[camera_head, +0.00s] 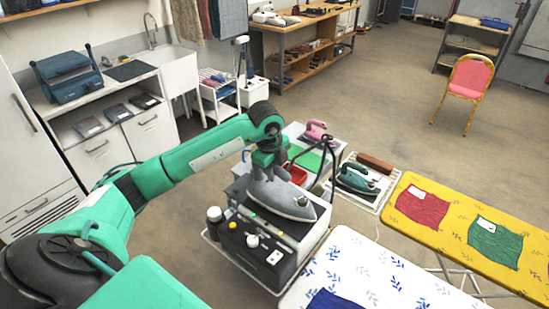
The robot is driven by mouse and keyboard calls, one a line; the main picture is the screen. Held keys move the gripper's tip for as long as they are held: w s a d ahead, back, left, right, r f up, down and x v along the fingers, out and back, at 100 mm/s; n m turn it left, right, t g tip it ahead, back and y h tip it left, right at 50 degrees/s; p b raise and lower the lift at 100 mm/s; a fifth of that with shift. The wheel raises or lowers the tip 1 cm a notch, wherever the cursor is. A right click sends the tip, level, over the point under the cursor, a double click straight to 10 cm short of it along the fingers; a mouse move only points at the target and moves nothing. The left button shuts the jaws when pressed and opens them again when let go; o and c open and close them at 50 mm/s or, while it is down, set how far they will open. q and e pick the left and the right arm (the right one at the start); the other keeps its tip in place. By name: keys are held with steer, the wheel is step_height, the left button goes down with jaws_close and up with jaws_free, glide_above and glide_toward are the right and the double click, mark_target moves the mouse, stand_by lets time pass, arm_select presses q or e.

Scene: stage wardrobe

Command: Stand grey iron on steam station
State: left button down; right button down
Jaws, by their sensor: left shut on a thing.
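The grey iron (287,201) is in the middle of the head view, its pointed tip toward the right. My left gripper (266,172) is above it and shut on its upper part, which the gripper partly hides. The dark steam station (250,257), with knobs and a pale switch on its front, is directly beneath the iron. The iron is over the station's top; I cannot tell if it touches. My right gripper is not in view.
A white patterned ironing board (375,272) lies right of the station, and a yellow one (455,207) with red and green cloths is farther right. A teal iron (357,178) and a pink iron (318,130) stand behind. A dark bottle (214,222) is left of the station.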

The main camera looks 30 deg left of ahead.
arm_select(q)
steer(key=shift+f, duration=0.4)
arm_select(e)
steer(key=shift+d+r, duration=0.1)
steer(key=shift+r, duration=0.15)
arm_select(q)
steer(key=c, duration=1.6)
jaws_free()
steer(key=shift+f, duration=0.2)
steer(key=o, duration=0.4)
steer(key=shift+o, duration=0.2)
steer(key=shift+s+r, duration=0.1)
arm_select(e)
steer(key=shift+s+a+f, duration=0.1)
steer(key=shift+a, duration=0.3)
